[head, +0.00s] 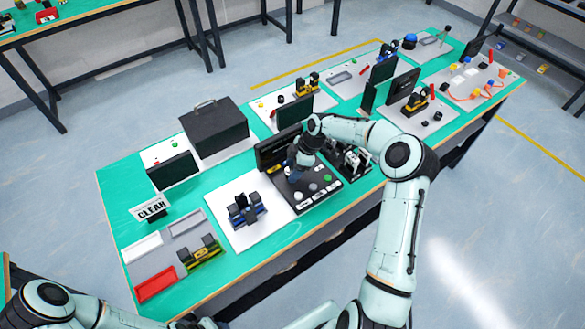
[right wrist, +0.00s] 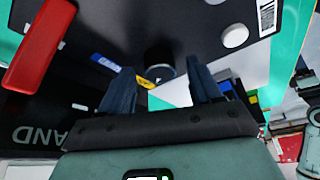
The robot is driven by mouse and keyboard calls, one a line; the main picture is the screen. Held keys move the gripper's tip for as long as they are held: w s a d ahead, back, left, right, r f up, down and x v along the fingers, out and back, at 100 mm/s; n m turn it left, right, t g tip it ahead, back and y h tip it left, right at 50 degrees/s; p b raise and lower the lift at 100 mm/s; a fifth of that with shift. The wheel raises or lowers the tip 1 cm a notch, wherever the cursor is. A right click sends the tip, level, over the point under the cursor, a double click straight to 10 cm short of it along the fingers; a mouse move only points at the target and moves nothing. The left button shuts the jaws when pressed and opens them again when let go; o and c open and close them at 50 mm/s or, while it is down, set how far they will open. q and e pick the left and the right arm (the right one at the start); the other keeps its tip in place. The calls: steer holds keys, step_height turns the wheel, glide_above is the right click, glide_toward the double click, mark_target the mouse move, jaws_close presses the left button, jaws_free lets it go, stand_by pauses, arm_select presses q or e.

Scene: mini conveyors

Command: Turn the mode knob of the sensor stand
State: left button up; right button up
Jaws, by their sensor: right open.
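The sensor stand is a black panel (head: 316,197) with a dark screen (head: 278,148) at its back and pale and green round buttons. My right gripper (head: 295,172) is low over the panel's left part, in front of the screen, and hides what is under it. In the right wrist view the same gripper (right wrist: 160,70) is open, with a dark round knob (right wrist: 160,58) between or just beyond its fingertips. I cannot tell whether the fingers touch it. A red handle (right wrist: 38,42) and a white button (right wrist: 235,37) flank it. My left arm shows at bottom left, its gripper out of frame.
A white plate with a blue-and-black device (head: 246,210) lies left of the stand. A black mechanism (head: 351,160) stands close on its right. A dark box (head: 214,129) and a CLEAR sign (head: 151,208) are further left. The green table's front edge is bare.

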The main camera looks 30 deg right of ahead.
steer(key=shift+a+f, duration=0.1)
steer(key=shift+f, duration=0.2)
